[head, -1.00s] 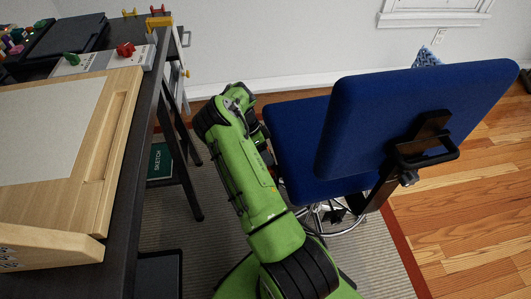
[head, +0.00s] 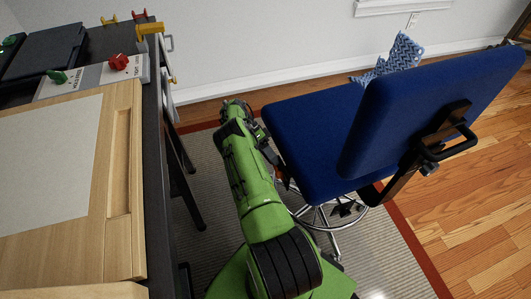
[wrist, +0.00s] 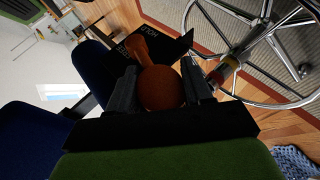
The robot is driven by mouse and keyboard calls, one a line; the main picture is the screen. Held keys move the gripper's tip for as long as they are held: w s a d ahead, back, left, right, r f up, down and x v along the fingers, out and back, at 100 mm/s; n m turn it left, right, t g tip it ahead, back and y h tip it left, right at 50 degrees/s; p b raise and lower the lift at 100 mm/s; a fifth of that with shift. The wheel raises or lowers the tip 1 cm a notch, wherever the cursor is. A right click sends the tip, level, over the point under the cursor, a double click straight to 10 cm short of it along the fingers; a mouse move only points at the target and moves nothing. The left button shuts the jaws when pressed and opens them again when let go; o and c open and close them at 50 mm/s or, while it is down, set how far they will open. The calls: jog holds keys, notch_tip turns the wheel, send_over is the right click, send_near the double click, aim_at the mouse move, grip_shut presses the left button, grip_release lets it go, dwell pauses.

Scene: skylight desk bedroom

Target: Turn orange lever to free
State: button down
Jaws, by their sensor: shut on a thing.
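The orange lever (wrist: 139,45) with its round orange knob (wrist: 160,88) shows in the wrist view, at the underside of the blue chair (head: 308,140). A black plate (wrist: 118,66) with partly hidden pale lettering lies behind the lever. My gripper (wrist: 163,92) is shut on the knob, one dark finger on each side. I cannot tell which word the lever points to. In the head view my green arm reaches down beside the chair seat, and the lever is mostly hidden there.
The chair's chrome base (wrist: 262,45) stands close to my gripper. A dark desk (head: 155,190) with a wooden drawing board (head: 122,150) and a panel with red (head: 118,62) and green knobs (head: 57,77) is at left.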

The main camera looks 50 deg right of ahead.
jog(key=shift+w+f, duration=0.2)
jog(key=shift+f, duration=0.1)
jog(key=shift+c, duration=2.4)
grip_release()
jog(key=shift+a+g, duration=0.1)
jog(key=shift+g, duration=0.2)
jog(key=shift+r, duration=0.1)
notch_tip(320, 180, up, 10)
jog(key=p, duration=0.3)
jog(key=shift+p, duration=0.35)
